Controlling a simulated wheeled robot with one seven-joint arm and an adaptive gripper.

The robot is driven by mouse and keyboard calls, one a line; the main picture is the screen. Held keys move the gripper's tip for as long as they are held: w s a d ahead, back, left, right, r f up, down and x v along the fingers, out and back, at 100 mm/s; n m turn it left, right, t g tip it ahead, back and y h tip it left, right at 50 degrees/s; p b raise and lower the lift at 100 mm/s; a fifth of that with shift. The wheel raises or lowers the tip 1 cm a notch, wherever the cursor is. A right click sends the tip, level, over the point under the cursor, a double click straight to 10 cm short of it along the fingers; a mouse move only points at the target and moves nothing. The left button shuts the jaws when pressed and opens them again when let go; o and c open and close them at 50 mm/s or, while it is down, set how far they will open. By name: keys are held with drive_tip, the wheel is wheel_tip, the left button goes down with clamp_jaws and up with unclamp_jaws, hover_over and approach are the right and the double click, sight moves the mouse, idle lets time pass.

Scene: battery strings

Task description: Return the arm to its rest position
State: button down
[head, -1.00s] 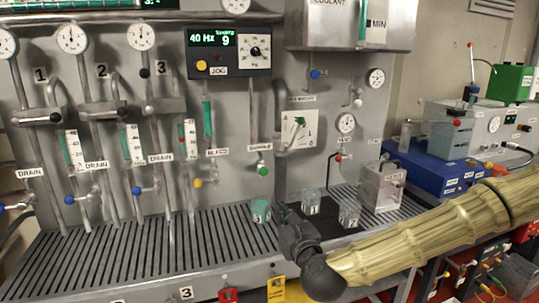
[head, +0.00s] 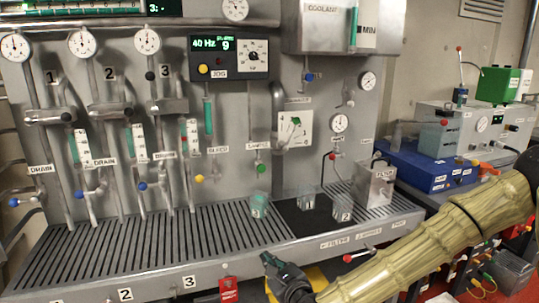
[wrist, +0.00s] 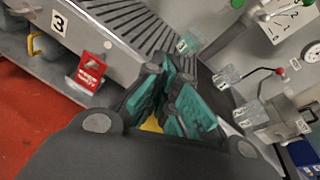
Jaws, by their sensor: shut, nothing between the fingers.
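My arm (head: 425,245), in a ribbed tan cover, reaches in from the right in the head view. My gripper (head: 268,262) is at the front edge of the bench, low in the head view. In the wrist view the gripper (wrist: 168,75) shows its teal-padded fingers close together with nothing held. The fingers point toward the slatted bench top and the panel beyond it, apart from the cups.
A slatted bench (head: 130,250) runs below the gauge panel. A greenish cup (head: 258,205) and two clear cups (head: 306,198) (head: 342,208) stand on it, the clear ones at a black mat. A filter box (head: 374,183) stands right. A red tag (head: 228,289) hangs in front.

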drive_tip(key=s+d+f+n+g+h, duration=0.1)
drive_tip(key=s+d+f+n+g, duration=0.15)
drive_tip(key=s+f+n, duration=0.5)
drive_tip(key=s+d+f+n+g+p, duration=0.1)
drive_tip(key=s+f+n+g, duration=0.2)
drive_tip(key=f, duration=0.7)
drive_tip(key=s+d+f+n+g+h, duration=0.1)
drive_tip(key=s+f+n+g, duration=0.15)
drive_tip(key=s+f, duration=0.55)
drive_tip(key=s+d+f+n+g+h, duration=0.2)
drive_tip(key=s+d+f+n, duration=0.3)
drive_tip(key=s+d, duration=0.4)
drive_tip(key=s+d+f+n+g+h, duration=0.2)
drive_tip(key=s+d+f+n+g, duration=0.2)
drive_tip(key=s+d+f+n, duration=0.2)
drive_tip(key=s+d+n+p, duration=0.1)
drive_tip(key=s+d+n, duration=0.1)
drive_tip(key=s+d, duration=0.1)
drive_tip(key=shift+s+f+n, duration=0.15)
drive_tip(key=shift+s+n, duration=0.15)
drive_tip(key=shift+s, duration=0.35)
